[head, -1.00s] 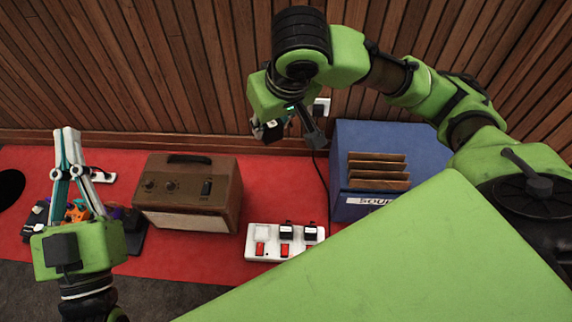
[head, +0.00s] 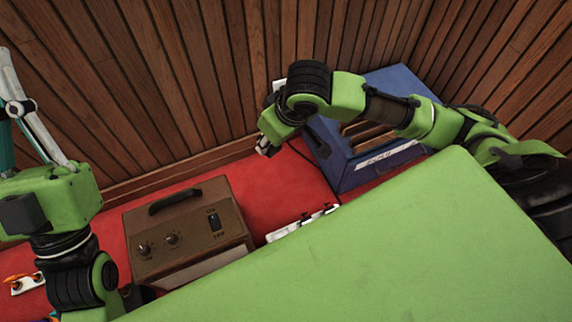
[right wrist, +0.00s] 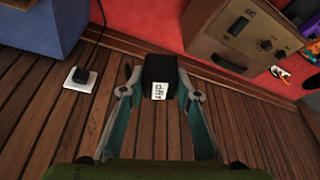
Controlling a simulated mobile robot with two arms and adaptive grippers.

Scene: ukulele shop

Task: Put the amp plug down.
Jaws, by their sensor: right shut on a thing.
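The amp plug (right wrist: 160,68) is a black block with a small white label, seen in the right wrist view. My right gripper (right wrist: 158,92) is shut on it, one finger on each side. In the head view my right gripper (head: 265,147) hangs near the wooden wall, above the back of the red surface; the plug is hard to make out there. My left gripper (head: 8,110) points up at the left edge of the head view. Its fingers are partly cut off by the frame, and I see nothing held.
The brown amp (head: 185,235) stands on the red surface (head: 285,180). A white power strip (head: 283,230) lies right of it, mostly hidden by my green body. A blue box (head: 385,170) stands at right. A wall socket (right wrist: 75,96) holds another black plug with a cord.

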